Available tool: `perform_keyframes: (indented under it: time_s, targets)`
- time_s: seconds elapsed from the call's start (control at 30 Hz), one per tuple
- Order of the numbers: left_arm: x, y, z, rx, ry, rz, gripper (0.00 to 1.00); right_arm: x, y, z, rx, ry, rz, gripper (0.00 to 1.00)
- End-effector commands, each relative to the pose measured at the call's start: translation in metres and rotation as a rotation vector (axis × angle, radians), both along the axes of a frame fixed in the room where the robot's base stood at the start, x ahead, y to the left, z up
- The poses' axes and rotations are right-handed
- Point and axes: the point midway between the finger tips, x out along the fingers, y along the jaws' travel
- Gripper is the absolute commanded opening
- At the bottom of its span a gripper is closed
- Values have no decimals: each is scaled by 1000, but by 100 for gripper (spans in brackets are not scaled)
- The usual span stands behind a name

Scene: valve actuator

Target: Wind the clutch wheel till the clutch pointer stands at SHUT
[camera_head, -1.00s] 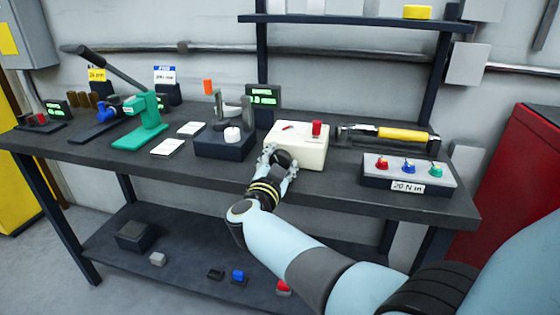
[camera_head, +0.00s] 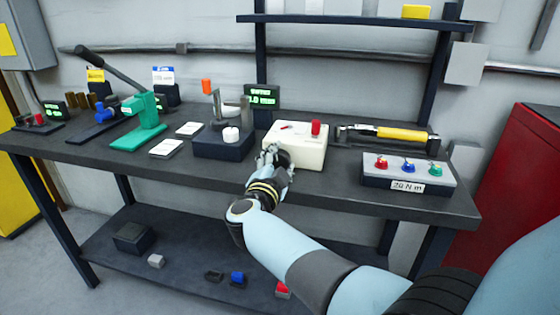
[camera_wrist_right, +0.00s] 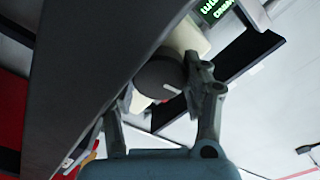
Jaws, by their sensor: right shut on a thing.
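The cream clutch box (camera_head: 308,148) stands at the front of the bench, with a small red pointer (camera_head: 286,127) on its top left. The pointer's scale and lettering are too small to read. The dark round clutch wheel (camera_head: 283,157) is on the box's front face, partly hidden by my right gripper (camera_head: 275,158). In the right wrist view, the wheel (camera_wrist_right: 158,74) has a white mark on its face and sits between the fingers (camera_wrist_right: 163,88). My right gripper is shut on the wheel. My left gripper is not in view.
A red knob (camera_head: 316,128) stands on the box top. To the right are a yellow-handled tool (camera_head: 400,134) and a panel with coloured knobs (camera_head: 410,178). Bare bench lies in front of that block.

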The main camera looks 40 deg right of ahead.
Motion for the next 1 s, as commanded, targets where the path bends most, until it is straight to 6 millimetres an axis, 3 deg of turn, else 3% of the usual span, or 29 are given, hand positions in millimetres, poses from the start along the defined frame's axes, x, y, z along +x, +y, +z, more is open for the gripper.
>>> perform_keyframes:
  time_s: [0.1, 0.13, 0.2, 0.57, 1.0]
  targets:
    - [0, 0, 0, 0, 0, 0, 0, -1, 1, -2, 2, 5, 1, 16]
    - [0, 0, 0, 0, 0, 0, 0, -1, 1, -2, 3, 5, 2, 50]
    - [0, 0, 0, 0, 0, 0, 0, -1, 1, -2, 2, 5, 1, 59]
    - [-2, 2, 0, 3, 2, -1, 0, -1, 0, 4, 2, 2, 0, 59]
    - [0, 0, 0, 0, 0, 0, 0, 1, 1, 85, 2, -4, 2, 59]
